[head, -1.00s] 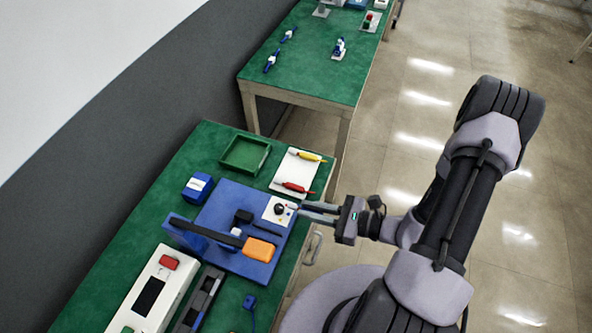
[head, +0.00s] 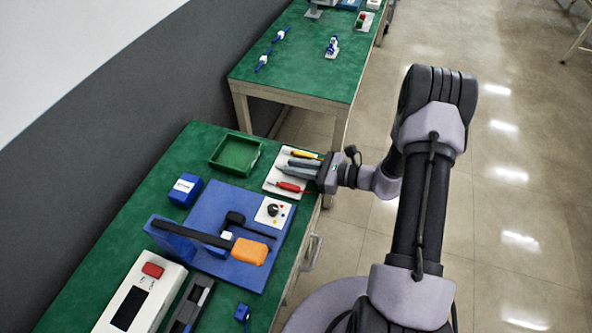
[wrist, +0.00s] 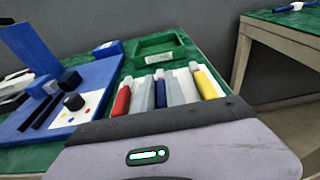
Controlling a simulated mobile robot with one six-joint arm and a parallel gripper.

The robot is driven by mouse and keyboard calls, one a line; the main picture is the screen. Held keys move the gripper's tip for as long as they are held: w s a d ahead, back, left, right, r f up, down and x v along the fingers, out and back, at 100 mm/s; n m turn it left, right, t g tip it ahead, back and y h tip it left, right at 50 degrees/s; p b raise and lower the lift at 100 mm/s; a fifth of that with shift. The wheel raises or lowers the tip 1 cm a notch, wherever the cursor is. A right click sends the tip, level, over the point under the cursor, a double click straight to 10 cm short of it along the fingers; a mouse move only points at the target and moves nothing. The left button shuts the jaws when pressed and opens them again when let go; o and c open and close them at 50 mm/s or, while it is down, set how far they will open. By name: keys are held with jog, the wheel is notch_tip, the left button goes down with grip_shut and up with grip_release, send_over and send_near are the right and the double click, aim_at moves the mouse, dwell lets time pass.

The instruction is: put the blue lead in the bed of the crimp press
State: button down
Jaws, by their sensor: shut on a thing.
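The blue lead (wrist: 160,91) shows in the wrist view between the two fingers of my gripper (wrist: 161,92). My gripper is shut on it. In the head view my gripper (head: 300,167) reaches over the white tray (head: 272,184) from the right, and its fingers hide the lead. I cannot tell whether the lead touches the tray. The crimp press (head: 210,200) is a blue base nearer the front, with a long black lever and orange grip (head: 250,251) lying across it. Its bed, around a small white block (head: 227,236), is partly hidden by the lever.
A red lead (head: 291,187) and a yellow lead (head: 303,154) flank my fingers on the tray. A green bin (head: 234,155) stands behind. A black knob (head: 273,210) sits on the press's white panel.

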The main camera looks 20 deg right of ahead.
jog(key=c, duration=1.4)
grip_release()
